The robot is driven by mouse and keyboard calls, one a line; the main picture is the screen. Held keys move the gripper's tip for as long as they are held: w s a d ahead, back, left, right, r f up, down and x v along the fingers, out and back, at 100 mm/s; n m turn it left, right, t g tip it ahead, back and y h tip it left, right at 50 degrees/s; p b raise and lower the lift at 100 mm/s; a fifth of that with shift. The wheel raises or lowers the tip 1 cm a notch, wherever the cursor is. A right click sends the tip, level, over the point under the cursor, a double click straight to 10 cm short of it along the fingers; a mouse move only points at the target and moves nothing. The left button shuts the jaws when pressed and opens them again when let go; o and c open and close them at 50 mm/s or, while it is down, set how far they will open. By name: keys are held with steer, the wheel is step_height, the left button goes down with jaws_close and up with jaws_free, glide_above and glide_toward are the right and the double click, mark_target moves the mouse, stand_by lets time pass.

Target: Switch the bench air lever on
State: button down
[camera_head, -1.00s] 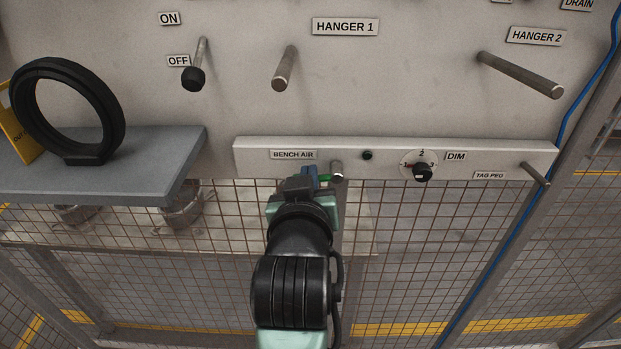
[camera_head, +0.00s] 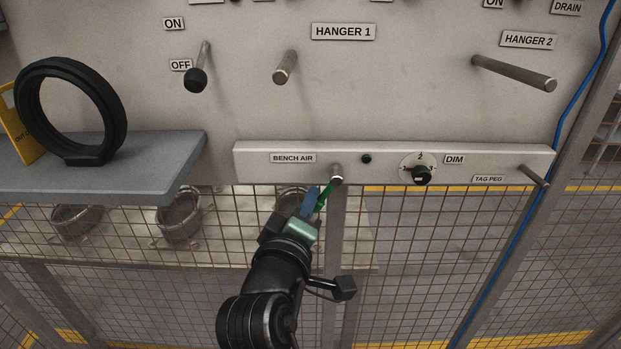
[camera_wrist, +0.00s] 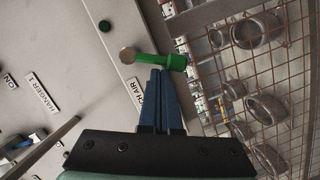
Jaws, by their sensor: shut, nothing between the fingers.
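The bench air lever is a green handle (camera_head: 324,197) on a round metal pivot under the BENCH AIR label (camera_head: 293,158). In the head view the handle slants down and left from the pivot. In the wrist view the green handle (camera_wrist: 165,61) runs right from the pivot (camera_wrist: 128,55). My gripper (camera_head: 314,191) has its blue fingers together and empty, just left of the handle. In the wrist view the fingertips (camera_wrist: 160,72) are right at the handle's side; I cannot tell whether they touch.
A dark round indicator (camera_head: 366,158) and the DIM dial (camera_head: 421,174) sit right of the lever. A tag peg (camera_head: 534,175) sticks out farther right. A grey shelf (camera_head: 165,170) with a black ring (camera_head: 70,110) is at left. Wire mesh lies below the panel strip.

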steer(key=n, duration=0.1)
steer(key=d+f+n, duration=0.1)
steer(key=n+h, duration=0.1)
steer(key=n, duration=0.1)
steer(key=shift+d+f+t, duration=0.25)
steer(key=shift+f+t, duration=0.05)
steer(key=shift+t, duration=0.1)
steer(key=shift+d, duration=0.15)
steer(key=shift+d+f, duration=0.15)
stand_by(0.4)
